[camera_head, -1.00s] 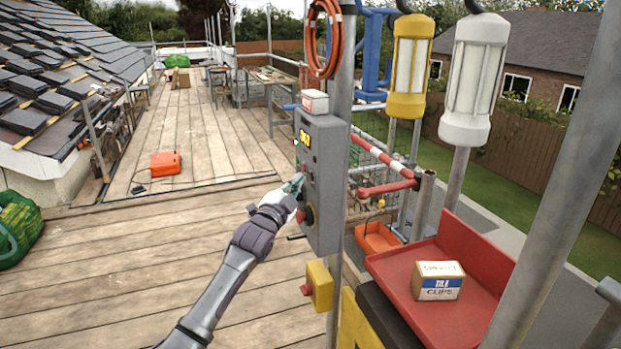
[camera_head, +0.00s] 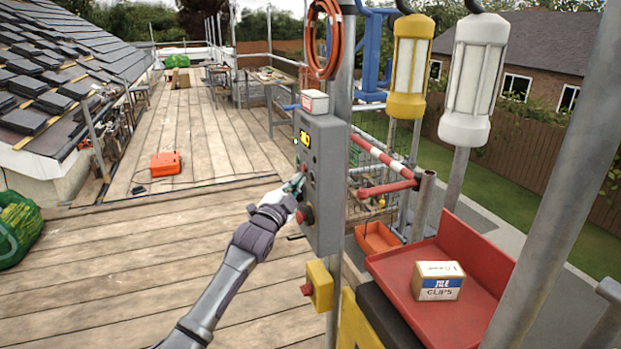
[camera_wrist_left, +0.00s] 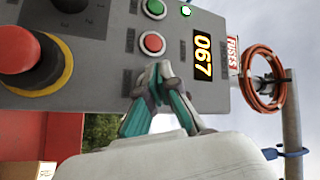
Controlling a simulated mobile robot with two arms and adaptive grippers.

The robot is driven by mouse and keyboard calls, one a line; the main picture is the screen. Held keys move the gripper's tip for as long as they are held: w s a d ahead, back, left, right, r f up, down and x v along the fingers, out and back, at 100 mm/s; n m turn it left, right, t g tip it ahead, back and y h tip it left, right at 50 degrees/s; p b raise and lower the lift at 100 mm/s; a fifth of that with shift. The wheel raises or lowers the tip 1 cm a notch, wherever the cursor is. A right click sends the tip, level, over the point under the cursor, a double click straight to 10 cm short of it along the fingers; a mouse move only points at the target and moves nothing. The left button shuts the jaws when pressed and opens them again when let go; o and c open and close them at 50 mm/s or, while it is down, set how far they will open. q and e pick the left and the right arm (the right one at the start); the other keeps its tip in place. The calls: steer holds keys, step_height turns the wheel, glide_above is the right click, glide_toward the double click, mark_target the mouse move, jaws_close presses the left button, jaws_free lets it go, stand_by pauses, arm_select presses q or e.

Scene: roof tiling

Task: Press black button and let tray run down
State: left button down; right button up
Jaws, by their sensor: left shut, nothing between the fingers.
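The grey control box (camera_head: 322,165) is fixed to a scaffold pole in the head view. My left gripper (camera_head: 298,182) reaches its front face. In the left wrist view the shut fingers (camera_wrist_left: 158,78) meet at the panel, just below a red button (camera_wrist_left: 152,43), with nothing between them. They cover the panel spot there, so I cannot make out a black button under them or tell whether one is pressed. The display (camera_wrist_left: 203,55) reads 067. A red tray (camera_head: 400,275) at the right carries a tile clips box (camera_head: 438,281). My right gripper is not in view.
The panel also has a green button (camera_wrist_left: 155,8), a lit green lamp (camera_wrist_left: 185,11) and a large red mushroom knob (camera_wrist_left: 18,55). A yellow box (camera_head: 320,284) with a red button sits below. Yellow (camera_head: 410,65) and white (camera_head: 468,75) lamps hang right. Planks at left are mostly clear.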

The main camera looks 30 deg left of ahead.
arm_select(q)
steer(key=shift+w+d, duration=0.1)
steer(key=shift+w+d, duration=0.2)
steer(key=shift+w, duration=0.05)
